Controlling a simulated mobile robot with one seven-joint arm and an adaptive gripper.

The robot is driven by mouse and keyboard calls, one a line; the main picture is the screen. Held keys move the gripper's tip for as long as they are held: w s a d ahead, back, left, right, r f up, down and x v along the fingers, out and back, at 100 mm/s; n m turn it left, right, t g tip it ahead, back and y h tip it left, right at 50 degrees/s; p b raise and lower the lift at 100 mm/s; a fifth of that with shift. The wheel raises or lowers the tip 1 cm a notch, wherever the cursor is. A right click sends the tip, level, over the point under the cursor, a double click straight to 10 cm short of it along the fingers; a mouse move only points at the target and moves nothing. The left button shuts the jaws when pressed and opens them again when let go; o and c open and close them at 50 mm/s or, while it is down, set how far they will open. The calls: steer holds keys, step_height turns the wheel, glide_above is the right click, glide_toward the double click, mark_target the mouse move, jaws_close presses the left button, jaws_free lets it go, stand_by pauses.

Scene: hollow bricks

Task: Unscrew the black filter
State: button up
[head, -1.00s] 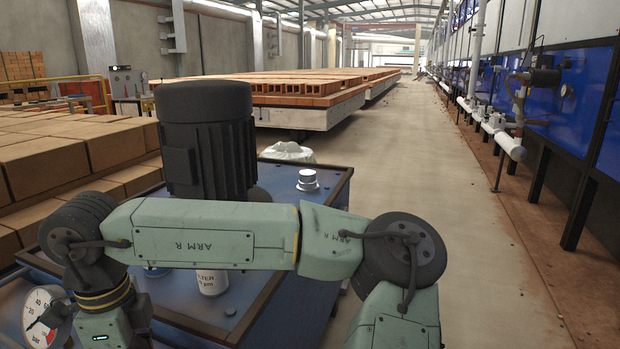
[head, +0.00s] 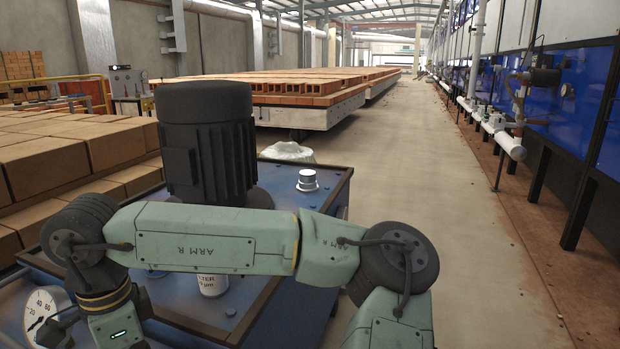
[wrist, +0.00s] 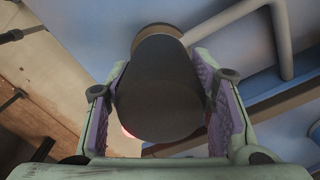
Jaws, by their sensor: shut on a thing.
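The black filter (wrist: 158,95) is a dark, rounded cylinder in the middle of the wrist view, with a brownish collar at its far end against a blue surface. My gripper (wrist: 160,84) is shut on it, with one purple-padded finger on each side. A little red glow or colour shows beside its lower edge. The filter's thread is hidden. In the head view my gripper and the black filter are out of sight, below the bottom left edge.
A blue unit (head: 270,290) carries a black finned motor (head: 208,150), a silver cap (head: 307,180), a white labelled canister (head: 212,284) and a round gauge (head: 45,308). A pale pipe (wrist: 284,40) runs close by in the wrist view. Brick stacks (head: 70,150) stand left; the aisle (head: 420,200) is clear.

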steer(key=shift+n, duration=0.3)
steer(key=shift+n, duration=1.4)
steer(key=shift+n, duration=1.5)
steer(key=shift+n, duration=1.4)
